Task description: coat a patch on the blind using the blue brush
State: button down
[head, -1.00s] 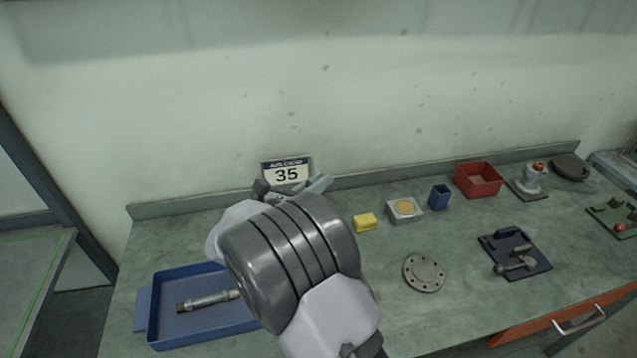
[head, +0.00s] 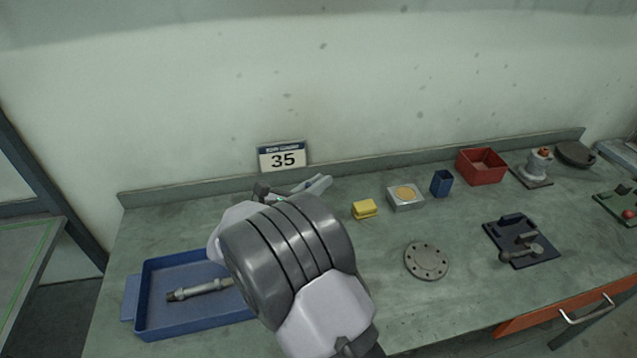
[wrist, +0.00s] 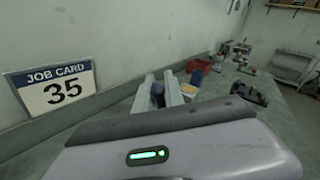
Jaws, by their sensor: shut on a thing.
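My gripper (head: 312,186) is raised over the back left of the bench, its fingers pointing right. In the wrist view its two pale fingers (wrist: 160,88) close on a narrow blue thing (wrist: 157,92), which looks like the blue brush; its bristles are not visible. My arm and fingers hide it in the head view. A round grey flange with bolt holes (head: 427,261), apparently the blind, lies flat mid-bench, right of and nearer than my gripper. A pale square block with a round yellow-orange top (head: 405,197) stands behind it, next to a small blue cup (head: 441,183).
A yellow block (head: 365,209) lies near my fingertips. A blue tray (head: 143,318) with a metal rod is at left. A red bin (head: 482,167), a dark fixture plate (head: 521,241) and a valve part (head: 538,161) stand right. The job card (head: 283,158) is behind my gripper.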

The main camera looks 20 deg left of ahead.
jog(key=shift+f, duration=0.65)
dwell(1.5)
notch_tip(320, 180, up, 7)
jog(key=p, duration=0.5)
dwell(0.6)
